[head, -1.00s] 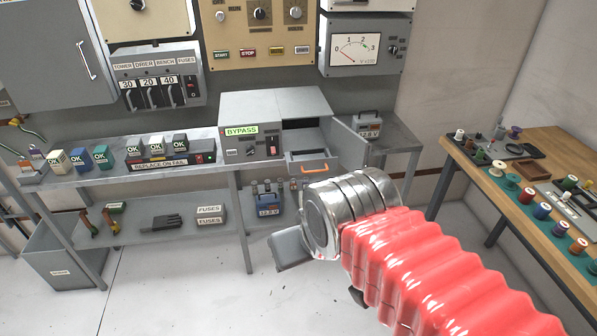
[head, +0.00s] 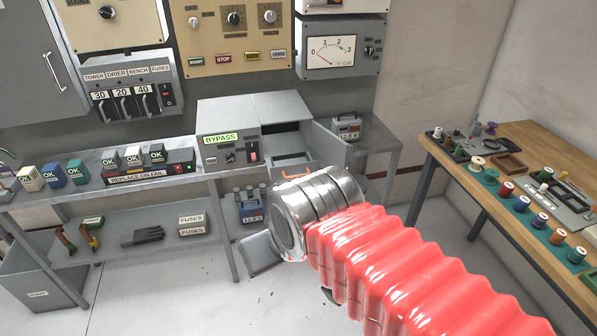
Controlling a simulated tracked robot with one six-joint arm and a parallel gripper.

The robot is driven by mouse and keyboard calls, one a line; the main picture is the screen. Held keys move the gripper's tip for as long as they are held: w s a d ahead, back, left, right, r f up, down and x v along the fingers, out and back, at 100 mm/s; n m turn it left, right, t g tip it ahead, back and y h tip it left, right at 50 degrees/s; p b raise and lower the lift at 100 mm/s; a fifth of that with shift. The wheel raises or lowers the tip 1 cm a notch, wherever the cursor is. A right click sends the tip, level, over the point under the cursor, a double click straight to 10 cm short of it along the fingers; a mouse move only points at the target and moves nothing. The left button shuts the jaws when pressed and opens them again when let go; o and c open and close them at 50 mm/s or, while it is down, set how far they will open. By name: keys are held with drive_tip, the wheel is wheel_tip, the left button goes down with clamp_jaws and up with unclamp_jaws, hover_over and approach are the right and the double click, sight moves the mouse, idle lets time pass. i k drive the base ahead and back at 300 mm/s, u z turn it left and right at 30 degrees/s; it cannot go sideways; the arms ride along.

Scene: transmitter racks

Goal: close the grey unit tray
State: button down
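The grey unit (head: 222,154) with the BYPASS label stands on the bench, its right-hand door (head: 328,146) swung open. Its grey tray (head: 292,160) is pulled out of the opening, with an orange handle (head: 291,173) at its front. My arm's metal end overlaps the lower part of the handle in the picture. My gripper (head: 262,253) points away from me below the tray; only a flat grey piece of it shows past the metal end. Its fingertips are hidden, and I cannot tell whether it touches anything.
A small grey meter box (head: 346,127) stands right of the open door. A blue battery unit (head: 250,211) sits on the lower shelf. A wooden table (head: 480,198) with spools is at the right. Clear floor lies in front of the bench.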

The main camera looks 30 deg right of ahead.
sight(291, 165)
drive_tip(key=i, duration=0.95)
drive_tip(key=u, duration=0.05)
